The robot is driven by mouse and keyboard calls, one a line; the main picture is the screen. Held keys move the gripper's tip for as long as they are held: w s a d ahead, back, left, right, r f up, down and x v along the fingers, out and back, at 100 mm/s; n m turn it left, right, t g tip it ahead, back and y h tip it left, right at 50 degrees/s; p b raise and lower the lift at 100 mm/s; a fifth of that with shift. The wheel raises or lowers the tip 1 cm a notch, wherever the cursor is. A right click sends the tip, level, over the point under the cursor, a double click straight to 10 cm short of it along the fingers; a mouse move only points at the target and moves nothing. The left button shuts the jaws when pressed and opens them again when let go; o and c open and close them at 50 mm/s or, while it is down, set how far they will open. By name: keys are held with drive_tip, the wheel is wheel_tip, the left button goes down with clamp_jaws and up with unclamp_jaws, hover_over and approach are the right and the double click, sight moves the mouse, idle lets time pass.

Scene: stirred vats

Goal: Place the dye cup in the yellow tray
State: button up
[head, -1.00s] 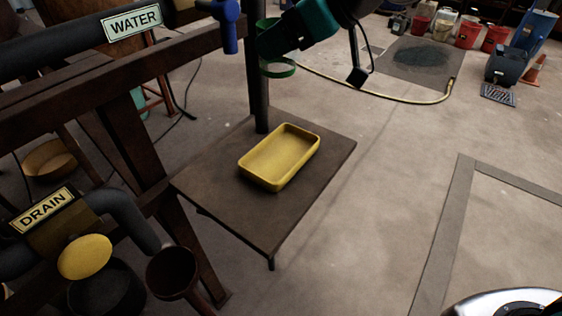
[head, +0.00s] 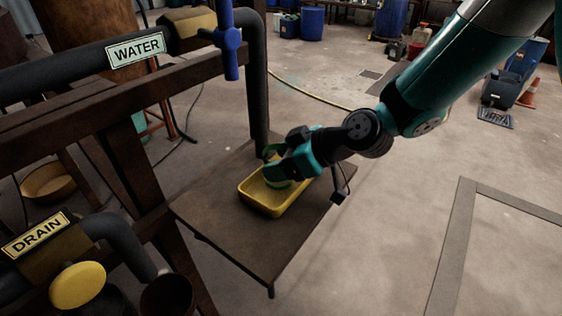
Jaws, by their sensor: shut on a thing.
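The yellow tray (head: 262,207) lies on the dark table in the head view, under my gripper. My gripper (head: 282,165) reaches in from the upper right and is shut on the dye cup (head: 276,181), a cup with green bands. The cup appears within the tray's outline, toward its far part. I cannot tell whether its base touches the tray floor. The gripper hides much of the cup and the tray's far right rim.
The dark table (head: 250,240) is clear in front of the tray. A dark vertical pipe (head: 256,100) stands just behind it, with a blue valve handle (head: 230,50) above left. A brown frame beam (head: 135,160) runs along the left. Open floor lies right.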

drive_tip(key=shift+f, duration=0.25)
drive_tip(key=o, duration=0.9)
drive_tip(key=shift+r, duration=0.1)
drive_tip(key=shift+d+r, duration=0.15)
drive_tip(key=v, duration=1.2)
drive_tip(key=s+d+r+m+g+h, duration=0.1)
drive_tip(key=s+m+h, duration=0.1)
drive_tip(key=s, duration=0.4)
drive_tip(key=s+d+r+m+g+h, duration=0.1)
drive_tip(key=s+m+g+h, duration=0.1)
drive_tip(key=s, duration=0.4)
drive_tip(key=s+d+r+m+g+h, duration=0.1)
drive_tip(key=s+m+h, duration=0.1)
drive_tip(key=s, duration=0.4)
drive_tip(key=shift+s+d+r+b, duration=0.2)
drive_tip(key=shift+d+r+b, duration=0.15)
drive_tip(key=shift+d+b, duration=0.05)
